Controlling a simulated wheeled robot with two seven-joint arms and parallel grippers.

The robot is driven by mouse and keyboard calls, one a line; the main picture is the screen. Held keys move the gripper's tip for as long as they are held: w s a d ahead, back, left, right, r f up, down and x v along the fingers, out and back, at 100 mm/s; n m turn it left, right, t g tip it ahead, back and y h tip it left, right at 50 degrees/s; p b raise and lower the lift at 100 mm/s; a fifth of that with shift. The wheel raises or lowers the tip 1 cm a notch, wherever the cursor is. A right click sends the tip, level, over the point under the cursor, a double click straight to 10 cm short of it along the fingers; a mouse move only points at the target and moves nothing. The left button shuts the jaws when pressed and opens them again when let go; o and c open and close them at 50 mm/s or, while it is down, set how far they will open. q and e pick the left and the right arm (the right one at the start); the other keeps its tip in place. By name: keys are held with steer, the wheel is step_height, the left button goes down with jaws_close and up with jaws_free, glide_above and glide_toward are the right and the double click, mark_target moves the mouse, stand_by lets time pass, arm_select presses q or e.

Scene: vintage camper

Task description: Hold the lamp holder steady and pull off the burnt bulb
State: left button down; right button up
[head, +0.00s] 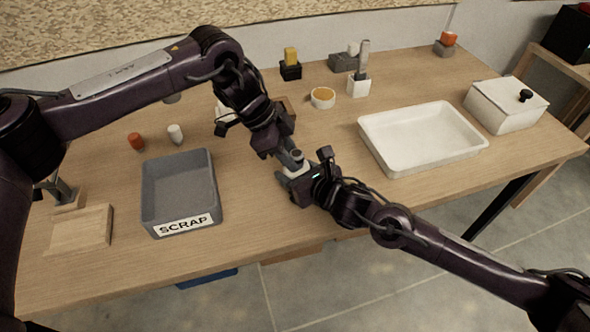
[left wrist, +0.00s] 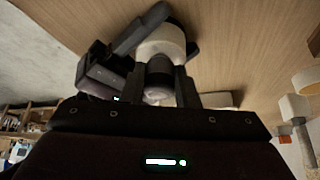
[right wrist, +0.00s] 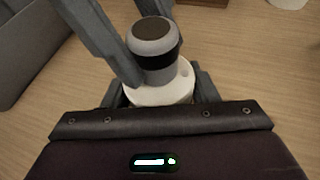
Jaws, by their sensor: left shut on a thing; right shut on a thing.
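The white round lamp holder (right wrist: 160,94) stands between the fingers of my right gripper (head: 298,182), which is shut on it. The burnt bulb (right wrist: 155,42), grey with a dark top and a black band, sits upright on the holder. My left gripper (head: 285,158) reaches down from the upper left and is shut on the bulb. In the left wrist view the bulb (left wrist: 160,72) is between the left fingers, with the holder (left wrist: 162,42) beyond it. In the head view the grippers partly hide both.
A wooden block (head: 82,228) is at far left. A white tray (head: 422,160) and a lidded white box (head: 505,108) are at right.

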mark_target(296, 153)
arm_select(q)
steer(key=shift+r, duration=0.2)
steer(key=shift+r, duration=1.35)
steer(key=shift+r, duration=0.1)
steer(key=shift+r, duration=1.9)
arm_select(e)
steer(key=o, duration=1.2)
steer(key=v, duration=1.2)
